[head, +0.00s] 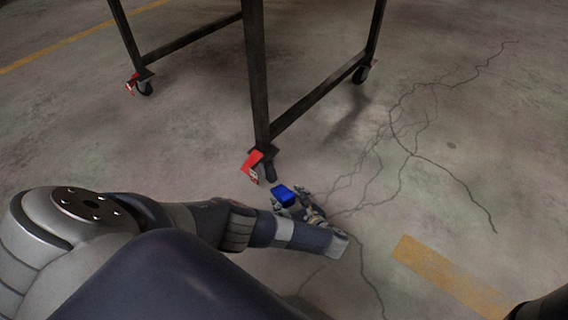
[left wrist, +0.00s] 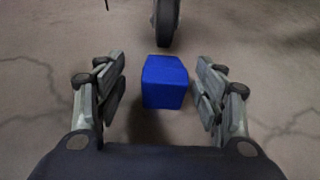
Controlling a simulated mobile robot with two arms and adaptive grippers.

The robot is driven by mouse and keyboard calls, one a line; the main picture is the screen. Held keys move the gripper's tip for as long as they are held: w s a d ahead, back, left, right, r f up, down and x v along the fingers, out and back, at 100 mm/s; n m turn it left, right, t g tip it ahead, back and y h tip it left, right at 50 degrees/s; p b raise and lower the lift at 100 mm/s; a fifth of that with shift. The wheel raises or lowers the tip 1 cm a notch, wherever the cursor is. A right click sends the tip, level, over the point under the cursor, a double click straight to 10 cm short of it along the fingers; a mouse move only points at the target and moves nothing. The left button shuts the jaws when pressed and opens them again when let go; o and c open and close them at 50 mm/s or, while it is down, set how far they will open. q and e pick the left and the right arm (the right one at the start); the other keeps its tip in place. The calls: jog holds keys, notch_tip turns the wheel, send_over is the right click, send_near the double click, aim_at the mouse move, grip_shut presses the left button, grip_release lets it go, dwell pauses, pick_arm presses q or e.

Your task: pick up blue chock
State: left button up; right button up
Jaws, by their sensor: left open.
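The blue chock (head: 284,194) is a small blue block on the concrete floor, close to the front wheel of a dark metal stand. In the left wrist view the chock (left wrist: 165,82) lies between the two spread fingers of my left gripper (left wrist: 160,95), with a gap on either side. In the head view my left gripper (head: 300,204) reaches to the chock from the near side and partly overlaps it. The gripper is open and holds nothing. My right gripper does not show.
The dark stand (head: 257,75) rises just behind the chock. Its near caster wheel (left wrist: 166,22) stands beyond the chock, and a red brake pedal (head: 252,163) is beside that caster. Cracked bare floor lies free to the right, with a yellow stripe (head: 450,277).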

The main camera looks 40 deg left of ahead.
aim_at(281, 190)
pick_arm(q)
jog(key=b+x, duration=0.3)
jog(key=x, duration=0.1)
jog(key=shift+w+d+f, duration=0.1)
jog(key=shift+w, duration=0.15)
jog(key=shift+w+a+b, duration=0.2)
jog(key=shift+a+b, duration=0.2)
jog(key=shift+c, duration=0.5)
jog(key=c, duration=1.1)
